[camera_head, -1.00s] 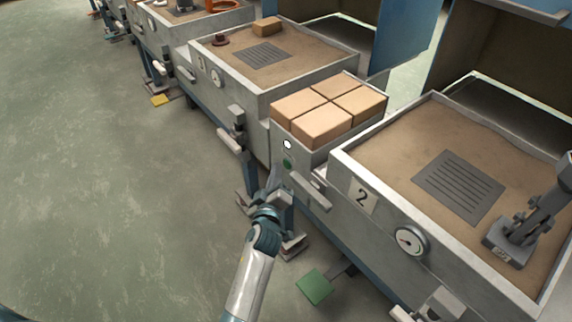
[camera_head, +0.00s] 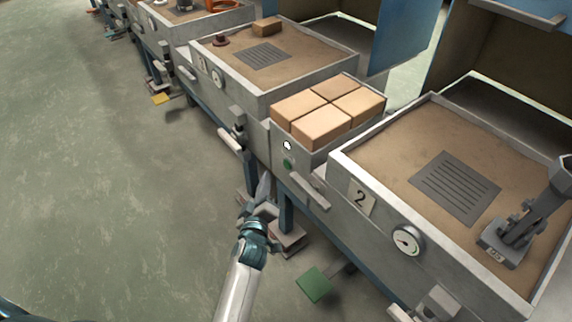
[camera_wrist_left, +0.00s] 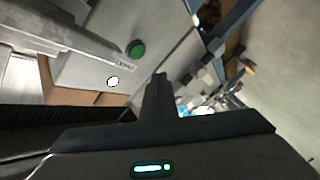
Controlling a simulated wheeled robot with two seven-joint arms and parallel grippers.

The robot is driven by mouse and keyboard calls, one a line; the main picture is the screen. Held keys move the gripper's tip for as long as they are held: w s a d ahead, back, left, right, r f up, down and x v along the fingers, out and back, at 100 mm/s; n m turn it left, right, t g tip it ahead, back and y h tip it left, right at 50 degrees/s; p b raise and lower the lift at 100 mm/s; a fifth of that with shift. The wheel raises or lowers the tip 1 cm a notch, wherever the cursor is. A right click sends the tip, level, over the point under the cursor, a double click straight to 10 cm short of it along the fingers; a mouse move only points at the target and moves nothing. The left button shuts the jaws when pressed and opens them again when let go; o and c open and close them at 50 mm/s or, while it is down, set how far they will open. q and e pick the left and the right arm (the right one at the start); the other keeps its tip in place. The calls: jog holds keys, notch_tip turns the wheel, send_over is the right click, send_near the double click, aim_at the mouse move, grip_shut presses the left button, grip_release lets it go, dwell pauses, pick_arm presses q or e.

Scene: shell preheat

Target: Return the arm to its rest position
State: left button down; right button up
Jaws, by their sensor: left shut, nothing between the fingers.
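My left gripper (camera_head: 262,190) is shut and empty. In the head view it is low in front of the bench, left of and below the green button (camera_head: 287,164) and the white button (camera_head: 287,145). It looks apart from the bench front. In the left wrist view my left gripper (camera_wrist_left: 160,82) shows its fingers together, with the green button (camera_wrist_left: 136,49) and the white button (camera_wrist_left: 113,81) beyond them to the left. My right gripper is not in view.
Sand-filled station 2 (camera_head: 345,158) carries a gauge (camera_head: 407,240) and a grey stand (camera_head: 505,240). Tan blocks (camera_head: 320,128) sit left of it. Handles (camera_head: 308,192) stick out from the bench front. A green pedal (camera_head: 314,284) lies low. The floor (camera_head: 100,190) at left is clear.

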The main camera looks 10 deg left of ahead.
pick_arm(q)
jog(key=shift+a, duration=0.1)
dwell(0.5)
